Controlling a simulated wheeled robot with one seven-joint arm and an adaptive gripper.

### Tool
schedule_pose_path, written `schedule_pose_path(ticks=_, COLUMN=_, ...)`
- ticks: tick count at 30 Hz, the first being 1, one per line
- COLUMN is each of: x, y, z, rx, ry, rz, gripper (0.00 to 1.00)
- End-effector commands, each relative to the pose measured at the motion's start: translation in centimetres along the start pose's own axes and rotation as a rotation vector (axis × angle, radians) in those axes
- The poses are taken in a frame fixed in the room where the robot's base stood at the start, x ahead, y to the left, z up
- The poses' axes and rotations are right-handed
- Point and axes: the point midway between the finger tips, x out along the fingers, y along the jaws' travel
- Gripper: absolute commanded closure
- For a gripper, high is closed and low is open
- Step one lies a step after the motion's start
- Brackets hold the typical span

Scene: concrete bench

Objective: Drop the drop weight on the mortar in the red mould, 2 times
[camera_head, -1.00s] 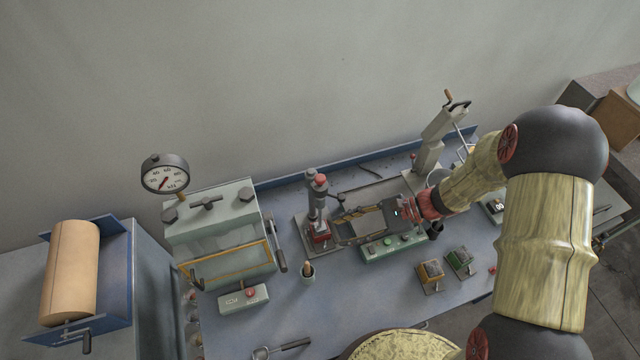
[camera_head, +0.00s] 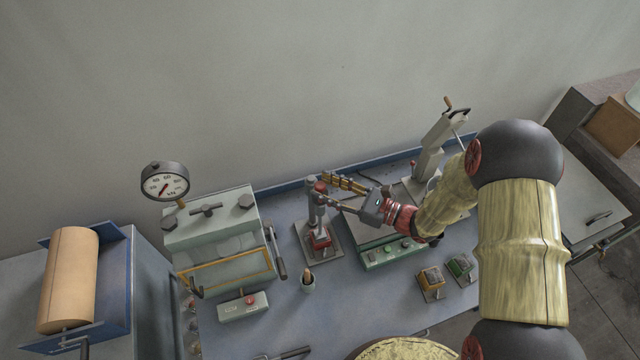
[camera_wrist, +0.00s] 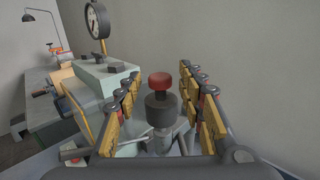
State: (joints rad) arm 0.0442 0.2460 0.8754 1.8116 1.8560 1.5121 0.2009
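The drop weight stands upright on its small stand, a dark cylinder with a red knob (camera_head: 320,187); the wrist view shows its knob and dark body (camera_wrist: 162,107) close ahead. The red mould (camera_head: 319,239) sits at the stand's foot below it. The mortar inside cannot be made out. My gripper (camera_head: 324,187) reaches in from the right at knob height. Its yellow-padded fingers are spread (camera_wrist: 160,100), one on each side of the weight in the wrist view, with gaps between pads and weight. Whether the fingertips reach past the weight is hard to tell.
A flow table-like unit with a green front (camera_head: 390,252) lies under my wrist. A yellow mould (camera_head: 431,281) and a green mould (camera_head: 460,267) stand right of it. A lever device (camera_head: 432,150) stands behind.

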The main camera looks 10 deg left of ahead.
Motion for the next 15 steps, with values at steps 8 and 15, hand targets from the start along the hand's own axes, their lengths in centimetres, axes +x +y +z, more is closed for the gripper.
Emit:
schedule_pose_path(ticks=8, x=2.0, y=0.0, z=0.0, rx=-0.001, ry=0.001, rz=0.0, gripper=0.61)
schedule_pose_path(ticks=15, x=2.1, y=0.0, z=0.0, rx=-0.001, ry=0.001, rz=-0.001, gripper=0.61)
